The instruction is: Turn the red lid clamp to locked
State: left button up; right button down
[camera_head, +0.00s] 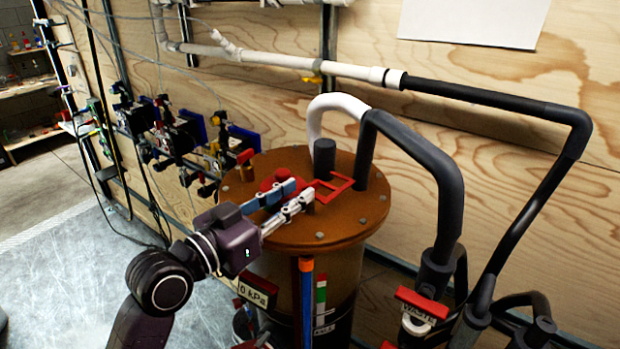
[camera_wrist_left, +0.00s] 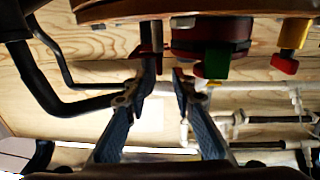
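A drum with a brown round lid (camera_head: 300,232) stands against the plywood wall. A thin red bracket (camera_head: 335,187), which looks like the lid clamp, lies on the lid beside a dark upright cylinder (camera_head: 325,158). A red rounded piece (camera_head: 277,180) sits left of it, partly behind my fingers. My left gripper (camera_head: 300,190) is over the lid's left part, its fingers apart with nothing clearly between them. In the left wrist view, which looks upside down, the open fingertips (camera_wrist_left: 165,72) are near a dark reddish post (camera_wrist_left: 151,40); contact is unclear. My right gripper is not in view.
A black hose (camera_head: 430,165) and a white hose bend (camera_head: 335,105) rise at the lid's back right. A 0 kPa display (camera_head: 257,290) is on the drum's front left. A WASTE-labelled fitting (camera_head: 420,308) stands at the lower right. Valves and cables line the wall left.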

aim_at(303, 189)
pick_arm(q)
jog(key=p+x, duration=0.1)
jog(key=x, duration=0.3)
jog(key=shift+w+d, duration=0.25)
jog(key=shift+d, duration=0.05)
grip_shut()
